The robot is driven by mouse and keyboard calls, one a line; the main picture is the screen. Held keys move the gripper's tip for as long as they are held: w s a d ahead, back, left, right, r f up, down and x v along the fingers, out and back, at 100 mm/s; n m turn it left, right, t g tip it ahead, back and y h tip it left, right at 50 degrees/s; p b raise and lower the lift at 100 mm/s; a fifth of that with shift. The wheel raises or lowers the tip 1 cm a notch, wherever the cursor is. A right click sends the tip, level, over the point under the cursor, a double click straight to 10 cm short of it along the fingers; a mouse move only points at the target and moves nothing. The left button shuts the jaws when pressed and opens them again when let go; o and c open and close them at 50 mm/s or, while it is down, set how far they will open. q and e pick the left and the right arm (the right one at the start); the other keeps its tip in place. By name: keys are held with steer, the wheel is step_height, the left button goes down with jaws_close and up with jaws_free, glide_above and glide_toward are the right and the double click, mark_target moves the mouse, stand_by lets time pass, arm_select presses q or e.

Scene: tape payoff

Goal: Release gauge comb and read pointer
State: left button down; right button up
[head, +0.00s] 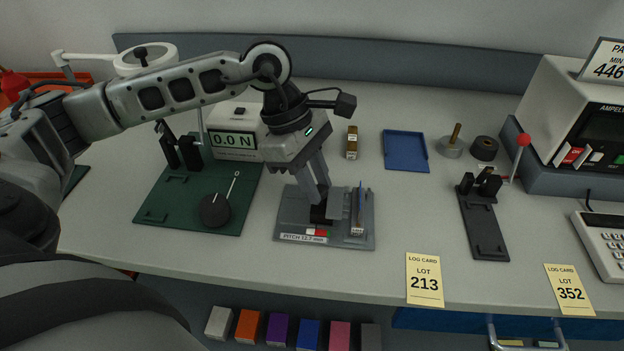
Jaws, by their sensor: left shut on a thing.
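The pitch gauge (289,222) is a grey plate on the bench, with a label reading PITCH 12.7 mm on its front edge. My left gripper (320,210) reaches down onto the gauge from above. It is shut on a dark part at the plate's middle, which looks like the gauge comb; the fingers hide most of it. A grey block with a strip piece (358,212) stands at the gauge's right side. My right gripper is not in view.
A green plate (160,213) with a black dial and a 0.0 N display (234,140) stands left. A blue tray (406,151), a small brass-coloured block (351,142) and a black fixture (483,225) with a red-knobbed lever are right. Lot cards hang at the front edge.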

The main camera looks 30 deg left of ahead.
arm_select(q)
steer(key=c, duration=1.2)
jaws_free()
steer(key=shift+c, duration=0.2)
steer(key=shift+a, duration=0.1)
steer(key=shift+r, duration=0.15)
steer(key=v, duration=1.5)
steer(key=shift+r+b, duration=0.4)
steer(key=shift+b, duration=0.05)
steer(key=shift+s+f, duration=0.1)
